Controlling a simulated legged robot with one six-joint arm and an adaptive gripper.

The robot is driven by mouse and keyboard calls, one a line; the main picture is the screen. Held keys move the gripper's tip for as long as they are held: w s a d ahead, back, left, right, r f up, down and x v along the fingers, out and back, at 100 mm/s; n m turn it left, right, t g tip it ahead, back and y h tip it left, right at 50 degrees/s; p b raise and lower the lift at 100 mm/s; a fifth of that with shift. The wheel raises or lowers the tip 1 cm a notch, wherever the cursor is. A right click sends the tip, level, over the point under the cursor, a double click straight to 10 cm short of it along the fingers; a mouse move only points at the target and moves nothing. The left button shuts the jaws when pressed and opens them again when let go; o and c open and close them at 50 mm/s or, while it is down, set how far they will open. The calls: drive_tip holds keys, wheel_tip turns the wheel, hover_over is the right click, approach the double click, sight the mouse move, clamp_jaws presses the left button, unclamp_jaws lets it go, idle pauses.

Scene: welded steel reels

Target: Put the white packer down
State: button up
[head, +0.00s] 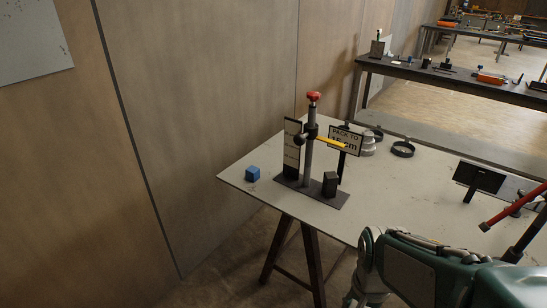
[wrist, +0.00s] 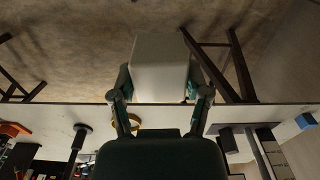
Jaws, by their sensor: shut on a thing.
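The white packer (wrist: 160,62) is a pale block in the wrist view. My gripper (wrist: 158,92) is shut on it, with one finger on each side. Behind the packer in that view are the floor and the table edge. In the head view my gripper (head: 366,280) is at the front edge of the grey table (head: 395,205), at the bottom of the picture. The packer cannot be made out there.
On the table stands a post with a red knob (head: 314,97) and yellow pointer, beside a sign (head: 345,140). A blue cube (head: 252,173) lies at the left corner. A black block (head: 330,184) stands on the post's base. Dark rings (head: 403,149) lie farther back. The table's middle is clear.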

drive_tip(key=w+f+n, duration=0.2)
drive_tip(key=w+f, duration=0.3)
drive_tip(key=w, duration=0.3)
drive_tip(key=w+a+f+n, duration=0.1)
drive_tip(key=w+f, duration=0.3)
drive_tip(key=w, duration=0.4)
drive_tip(key=w+f+n, duration=0.3)
drive_tip(key=w+f, duration=0.2)
drive_tip(key=w, duration=0.3)
drive_tip(key=shift+a+f+n, duration=0.3)
